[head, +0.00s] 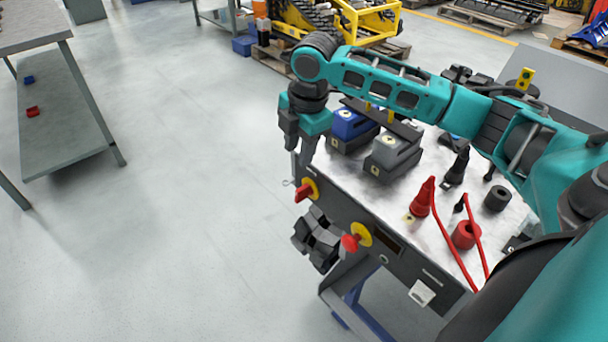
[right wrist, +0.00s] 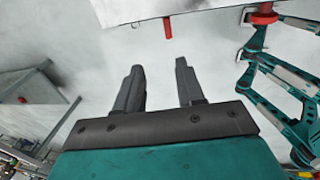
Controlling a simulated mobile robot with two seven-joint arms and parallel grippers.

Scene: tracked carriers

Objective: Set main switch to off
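The main switch (head: 303,191) looks to be the red handle on a yellow plate at the left end of the console's dark front panel. Its red handle also shows in the right wrist view (right wrist: 167,27), sticking out from the panel and beyond the fingertips. My right gripper (head: 299,149) points down near the console's left corner, above the switch in the picture and apart from it. In the right wrist view its two dark fingers (right wrist: 158,80) are spread with nothing between them. I make out no left gripper in the head view.
A red button on yellow (head: 356,238) and a dark blocky part (head: 317,240) are on the front panel. Floor left of the console is clear, up to a table (head: 70,100).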

